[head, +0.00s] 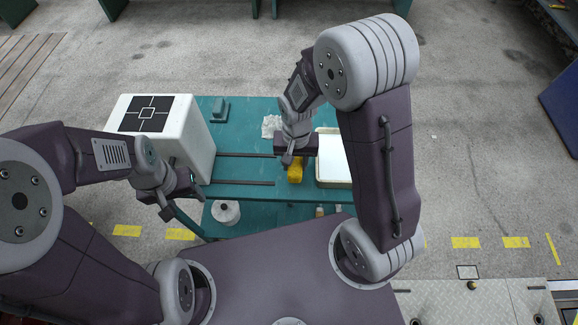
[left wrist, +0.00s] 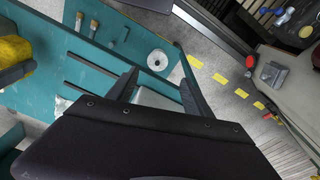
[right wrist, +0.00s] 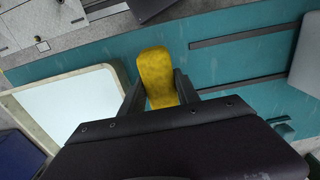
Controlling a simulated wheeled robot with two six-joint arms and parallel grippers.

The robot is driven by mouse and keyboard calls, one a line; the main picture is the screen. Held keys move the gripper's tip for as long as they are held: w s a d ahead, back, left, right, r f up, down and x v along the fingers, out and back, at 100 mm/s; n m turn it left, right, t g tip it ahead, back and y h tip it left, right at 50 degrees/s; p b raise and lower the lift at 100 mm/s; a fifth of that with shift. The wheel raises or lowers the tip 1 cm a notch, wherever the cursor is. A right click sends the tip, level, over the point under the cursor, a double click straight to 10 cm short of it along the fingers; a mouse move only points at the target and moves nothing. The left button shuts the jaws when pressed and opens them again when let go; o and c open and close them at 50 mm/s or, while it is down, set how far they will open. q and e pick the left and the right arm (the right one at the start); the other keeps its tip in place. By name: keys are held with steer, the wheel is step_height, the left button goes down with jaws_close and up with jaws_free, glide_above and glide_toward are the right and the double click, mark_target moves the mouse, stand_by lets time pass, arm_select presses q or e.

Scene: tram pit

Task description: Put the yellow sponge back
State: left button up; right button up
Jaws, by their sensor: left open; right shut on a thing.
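The yellow sponge (head: 295,171) is between the fingers of my right gripper (head: 295,158), above the teal table (head: 237,190). It also shows in the right wrist view (right wrist: 155,72), between both fingertips, and at the left edge of the left wrist view (left wrist: 14,58). The fingers hide part of its sides. I cannot tell whether it touches the table. My left gripper (head: 184,196) is open and empty at the table's left side, beside the white box. Its spread fingers show in the left wrist view (left wrist: 158,88).
A pale-rimmed white tray (right wrist: 118,84) lies close beside the sponge. Two dark rails (head: 243,155) run along the table. A white box (head: 198,140) with a black target stands left. A teal block (head: 219,108), crumpled white cloth (head: 271,126) and white roll (head: 226,211) are nearby.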

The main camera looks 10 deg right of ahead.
steer(key=shift+w+a+f, duration=0.3)
steer(key=shift+w+f, duration=0.1)
steer(key=shift+w, duration=0.15)
steer(key=shift+w+a+f, duration=0.3)
steer(key=shift+w+f, duration=0.05)
steer(key=shift+w, duration=0.2)
step_height(320, 180, down, 3)
steer(key=shift+s+r+p, duration=0.1)
steer(key=shift+s+p, duration=0.05)
steer(key=shift+p, duration=0.25)
steer(key=shift+f, duration=0.35)
jaws_close()
steer(key=o, duration=1.2)
jaws_free()
